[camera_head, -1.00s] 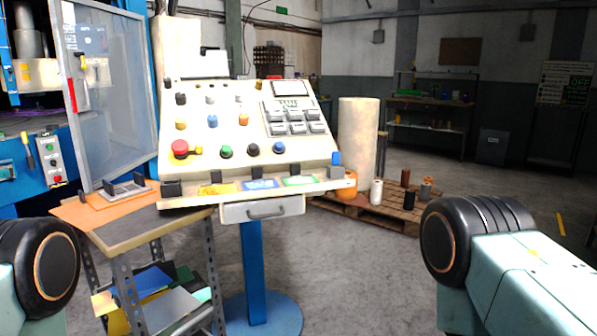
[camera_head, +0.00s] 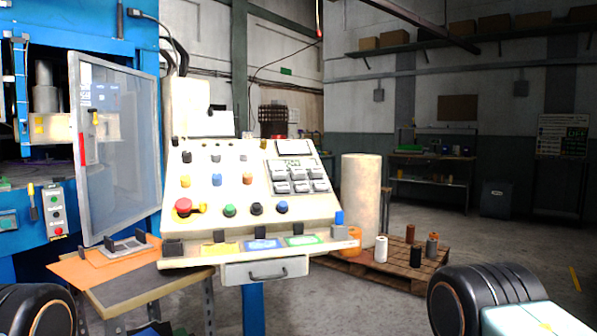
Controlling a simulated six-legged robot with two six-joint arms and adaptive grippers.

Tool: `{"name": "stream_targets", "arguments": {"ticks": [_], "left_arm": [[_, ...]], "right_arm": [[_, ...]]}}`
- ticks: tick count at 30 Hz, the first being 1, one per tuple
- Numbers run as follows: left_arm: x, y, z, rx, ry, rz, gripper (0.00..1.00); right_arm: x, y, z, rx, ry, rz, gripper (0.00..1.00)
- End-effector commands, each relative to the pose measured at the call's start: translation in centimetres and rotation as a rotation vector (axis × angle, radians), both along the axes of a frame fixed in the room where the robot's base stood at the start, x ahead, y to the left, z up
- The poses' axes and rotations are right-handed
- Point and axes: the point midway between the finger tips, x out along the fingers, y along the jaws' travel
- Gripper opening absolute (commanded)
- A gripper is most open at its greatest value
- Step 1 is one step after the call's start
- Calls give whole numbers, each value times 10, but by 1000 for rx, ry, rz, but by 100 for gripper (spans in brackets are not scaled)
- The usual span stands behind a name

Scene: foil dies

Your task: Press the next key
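A sloped cream control console (camera_head: 250,225) stands ahead on a blue post. Its key block (camera_head: 296,178) of several grey keys is at the upper right of the panel, under a small display (camera_head: 293,162). A red mushroom button (camera_head: 184,206) sits at the lower left, with a green knob (camera_head: 230,211), a black knob (camera_head: 257,209) and a blue knob (camera_head: 282,207) to its right. No key looks visibly marked out.
A small table with an orange sheet (camera_head: 90,272) is beside the console. A pallet (camera_head: 375,268) with several spools and a tall cream roll (camera_head: 361,198) is at right.

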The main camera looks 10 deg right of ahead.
Motion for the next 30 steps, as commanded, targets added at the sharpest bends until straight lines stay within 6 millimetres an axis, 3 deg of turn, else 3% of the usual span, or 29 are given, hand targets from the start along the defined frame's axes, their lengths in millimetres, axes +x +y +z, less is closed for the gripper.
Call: {"name": "stream_targets", "arguments": {"ticks": [12, 30], "left_arm": [[0, 0, 0, 0, 0, 0, 40], [0, 0, 0, 0, 0, 0, 40]], "right_arm": [[0, 0, 0, 0, 0, 0, 0], [0, 0, 0, 0, 0, 0, 0]]}}
